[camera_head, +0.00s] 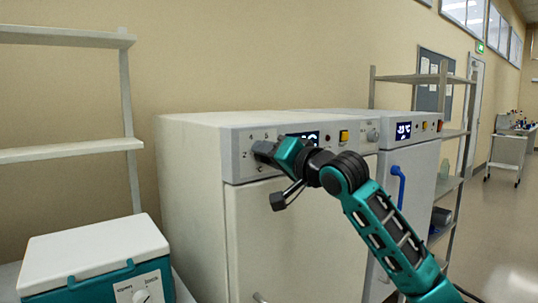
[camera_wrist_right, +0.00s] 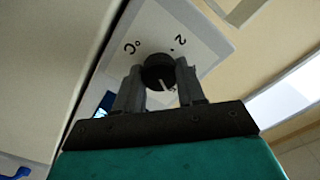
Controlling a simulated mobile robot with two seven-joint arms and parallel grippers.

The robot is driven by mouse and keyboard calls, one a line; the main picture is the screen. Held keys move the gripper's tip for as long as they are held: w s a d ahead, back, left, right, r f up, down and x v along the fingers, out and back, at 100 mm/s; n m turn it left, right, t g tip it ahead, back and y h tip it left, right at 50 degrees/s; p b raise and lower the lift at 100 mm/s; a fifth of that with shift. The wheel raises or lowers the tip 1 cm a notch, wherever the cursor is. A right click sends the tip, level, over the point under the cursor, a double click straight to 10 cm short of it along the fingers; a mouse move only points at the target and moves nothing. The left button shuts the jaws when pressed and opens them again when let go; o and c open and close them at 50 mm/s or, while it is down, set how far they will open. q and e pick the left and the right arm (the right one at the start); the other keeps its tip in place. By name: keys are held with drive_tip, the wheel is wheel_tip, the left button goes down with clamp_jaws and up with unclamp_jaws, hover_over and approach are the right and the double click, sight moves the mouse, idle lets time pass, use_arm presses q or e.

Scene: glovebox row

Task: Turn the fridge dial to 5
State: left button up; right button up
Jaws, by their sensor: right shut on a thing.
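The fridge dial (camera_wrist_right: 156,73) is a round black knob with a white pointer line, on a pale panel (camera_wrist_right: 188,28) printed with "°C" and "2" in the right wrist view. My right gripper (camera_head: 262,152) is at the upper left of the white fridge's (camera_head: 293,240) front panel. In the right wrist view its two grey fingers are shut on the dial, one on each side. The gripper hides the dial in the head view; small scale numbers show just above it. I cannot read which number the pointer faces. My left gripper is not in view.
A lit display (camera_head: 309,136) and a yellow switch (camera_head: 344,136) sit right of the dial. A second white unit with a blue handle (camera_head: 398,184) stands to the right. A teal box with a white lid (camera_head: 90,246) is at the lower left, below shelves (camera_head: 68,152).

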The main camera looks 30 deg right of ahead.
drive_tip(key=shift+m, duration=0.3)
drive_tip(key=o, duration=1.1)
drive_tip(key=shift+c, duration=0.2)
drive_tip(key=shift+s, duration=0.1)
drive_tip(key=s+d+b, duration=0.1)
drive_tip(key=s+b, duration=0.1)
drive_tip(key=s, duration=1)
drive_tip(key=shift+s+b, duration=0.35)
drive_tip(key=shift+b, duration=0.05)
